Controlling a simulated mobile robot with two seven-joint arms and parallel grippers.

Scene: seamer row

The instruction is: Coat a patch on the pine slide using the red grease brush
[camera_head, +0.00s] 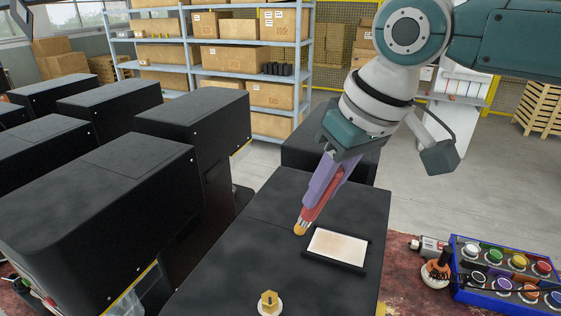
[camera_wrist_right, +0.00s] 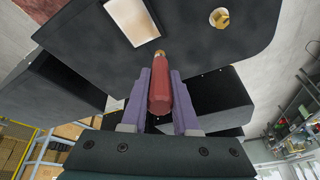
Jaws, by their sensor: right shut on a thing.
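The pine slide (camera_head: 338,247) is a pale, wood-toned panel in a dark frame on top of the black machine housing. It shows at the top of the right wrist view (camera_wrist_right: 132,20). My right gripper (camera_head: 321,190) has purple fingers and is shut on the red grease brush (camera_head: 313,207). The brush slants down, with its yellowish tip just off the slide's upper left corner. I cannot tell whether the tip touches the housing. The wrist view shows the red handle (camera_wrist_right: 160,95) between the fingers, tip toward the housing. My left gripper is out of view.
A brass hex fitting (camera_head: 269,303) stands on the housing, nearer than the slide. A blue crate (camera_head: 456,292) of colored-lid pots is at the lower right, beside an orange-and-black tool (camera_head: 437,270). Black housings (camera_head: 100,215) fill the left; shelves of boxes (camera_head: 225,55) stand behind.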

